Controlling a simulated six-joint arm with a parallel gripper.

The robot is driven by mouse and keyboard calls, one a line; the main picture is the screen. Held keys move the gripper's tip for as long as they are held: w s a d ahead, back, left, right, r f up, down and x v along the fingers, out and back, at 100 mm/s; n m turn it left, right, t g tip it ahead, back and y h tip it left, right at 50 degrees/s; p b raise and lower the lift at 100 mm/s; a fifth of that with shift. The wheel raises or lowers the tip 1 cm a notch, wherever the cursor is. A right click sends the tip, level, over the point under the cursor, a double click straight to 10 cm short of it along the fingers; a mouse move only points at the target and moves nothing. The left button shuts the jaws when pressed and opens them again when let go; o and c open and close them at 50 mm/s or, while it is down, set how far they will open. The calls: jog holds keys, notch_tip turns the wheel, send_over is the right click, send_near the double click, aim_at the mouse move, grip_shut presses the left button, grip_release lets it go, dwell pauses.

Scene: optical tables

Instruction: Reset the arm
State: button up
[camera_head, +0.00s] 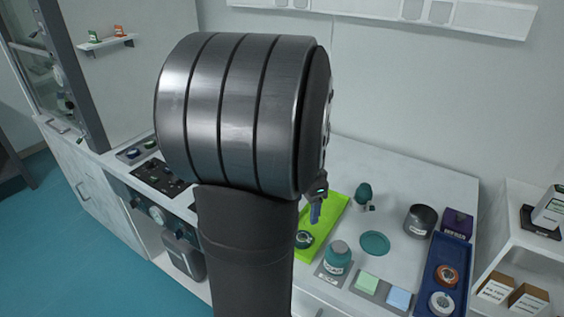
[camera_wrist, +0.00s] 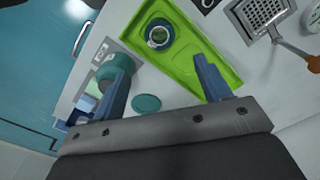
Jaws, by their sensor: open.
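My arm (camera_head: 245,120) fills the middle of the head view and hides much of the bench behind it. My gripper (camera_wrist: 162,68) is open and empty in the wrist view, its two blue fingers wide apart. In the head view only a small part of a blue finger (camera_head: 315,212) shows, in front of the lime-green tray (camera_head: 335,205). The tray (camera_wrist: 222,78) also shows beyond the fingers in the wrist view. A dark teal ring-shaped piece (camera_head: 304,239) sits at the tray's near end; it shows in the wrist view too (camera_wrist: 160,33).
A teal jar (camera_head: 337,257) stands beside the tray, with a flat teal disc (camera_head: 375,243) to its right. A dark round container (camera_head: 420,221) and a blue tray (camera_head: 434,282) holding round items are further right.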

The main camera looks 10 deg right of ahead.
notch_tip(320, 180, down, 12)
jog(key=shift+f, duration=0.1)
jog(key=shift+r, duration=2)
